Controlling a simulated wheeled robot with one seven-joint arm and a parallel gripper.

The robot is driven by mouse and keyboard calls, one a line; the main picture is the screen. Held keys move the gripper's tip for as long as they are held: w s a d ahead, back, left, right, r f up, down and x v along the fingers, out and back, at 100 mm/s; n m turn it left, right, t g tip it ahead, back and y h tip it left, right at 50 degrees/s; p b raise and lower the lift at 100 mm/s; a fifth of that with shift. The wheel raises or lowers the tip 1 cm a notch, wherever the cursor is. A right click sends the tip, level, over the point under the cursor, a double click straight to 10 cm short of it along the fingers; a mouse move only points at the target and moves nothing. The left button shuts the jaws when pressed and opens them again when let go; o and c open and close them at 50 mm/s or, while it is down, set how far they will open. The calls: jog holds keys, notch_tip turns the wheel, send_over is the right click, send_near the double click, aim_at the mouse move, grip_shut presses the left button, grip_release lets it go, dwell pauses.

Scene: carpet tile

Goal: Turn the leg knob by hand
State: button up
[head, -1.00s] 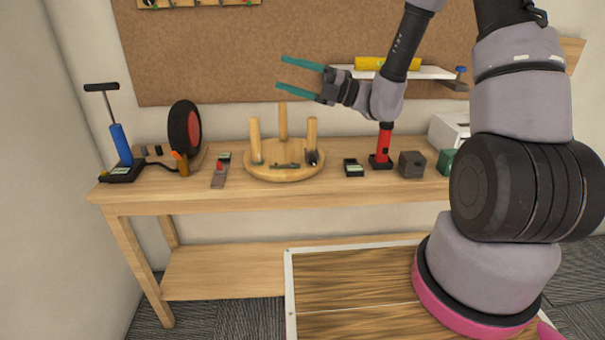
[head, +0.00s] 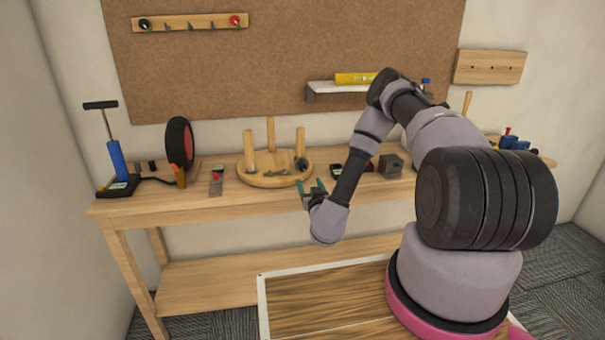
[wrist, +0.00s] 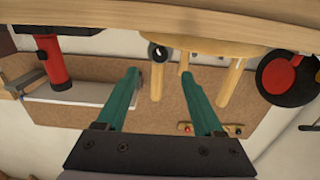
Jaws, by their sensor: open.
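A round wooden stool (head: 262,180) lies upturned on the bench with its legs pointing up. A dark knob (head: 302,164) sits low by its front right leg (head: 300,142). In the wrist view the scene is upside down, and the knob (wrist: 158,53) shows as a dark ring on its leg (wrist: 156,82). My gripper (head: 311,187) is open and empty, with teal fingers, in front of the bench edge just below and right of the knob. In the wrist view the knob lies beyond the gap between the fingertips (wrist: 162,73), nearer the left finger, apart from both.
A small dark device (head: 336,172) and a grey block (head: 390,166) stand right of the stool. A shelf (head: 325,88) hangs above.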

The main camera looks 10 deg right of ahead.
aim_at(303, 169)
jog(key=w, duration=0.9)
jog(key=shift+w, duration=0.25)
grip_shut()
jog(key=shift+d+n, duration=0.1)
jog(key=shift+n, duration=1.5)
grip_release()
